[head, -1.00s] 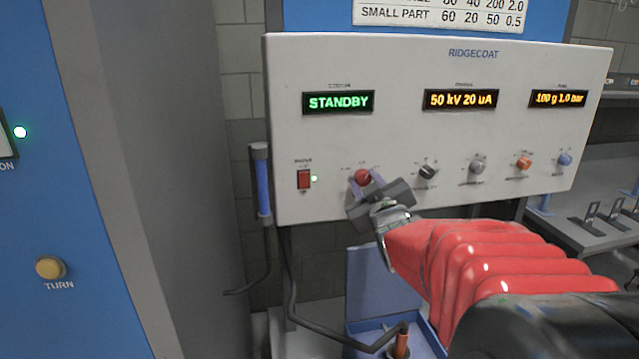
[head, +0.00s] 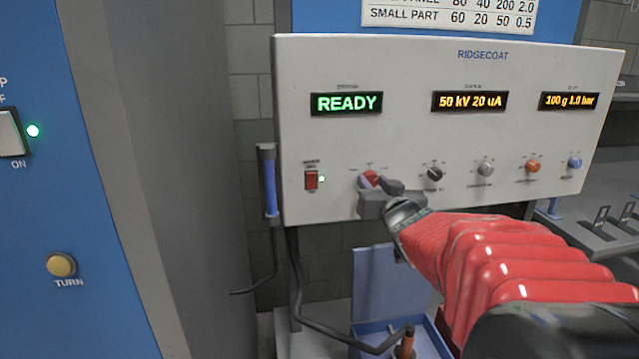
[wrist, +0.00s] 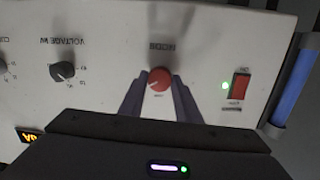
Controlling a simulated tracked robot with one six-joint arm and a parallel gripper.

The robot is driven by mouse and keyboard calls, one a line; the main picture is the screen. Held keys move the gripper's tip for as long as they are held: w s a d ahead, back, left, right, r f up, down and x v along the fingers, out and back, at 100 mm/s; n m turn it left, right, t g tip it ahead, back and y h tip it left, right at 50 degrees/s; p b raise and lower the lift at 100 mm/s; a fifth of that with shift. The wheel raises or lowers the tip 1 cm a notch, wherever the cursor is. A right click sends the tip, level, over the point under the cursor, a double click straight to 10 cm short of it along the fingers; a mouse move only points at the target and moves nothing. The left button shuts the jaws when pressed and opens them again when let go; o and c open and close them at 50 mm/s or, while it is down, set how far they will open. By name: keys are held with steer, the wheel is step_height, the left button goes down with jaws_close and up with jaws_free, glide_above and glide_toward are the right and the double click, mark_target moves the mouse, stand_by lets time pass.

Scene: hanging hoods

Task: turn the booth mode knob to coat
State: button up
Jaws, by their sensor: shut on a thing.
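The red mode knob (head: 370,177) is on the white control panel (head: 440,140), right of the red power switch (head: 312,180). My gripper (head: 370,184) is at the knob, its two fingers on either side and shut on it. In the wrist view the knob (wrist: 159,80) sits between the fingertips, under the upside-down word MODE. The small marks around the knob are too small or covered to read. The green display (head: 346,103) above the knob reads READY.
More knobs sit in a row to the right, with a black one (head: 434,174) nearest. Two amber displays (head: 470,101) read 50 kV 20 uA and 100 g 1.0 bar. A blue-handled tool (head: 269,185) hangs at the panel's left edge. A blue cabinet (head: 110,200) stands at far left.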

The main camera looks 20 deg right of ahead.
steer(key=shift+f, duration=0.3)
steer(key=o, duration=1.1)
steer(key=shift+r, duration=0.25)
steer(key=shift+c, duration=0.2)
steer(key=shift+s, duration=0.1)
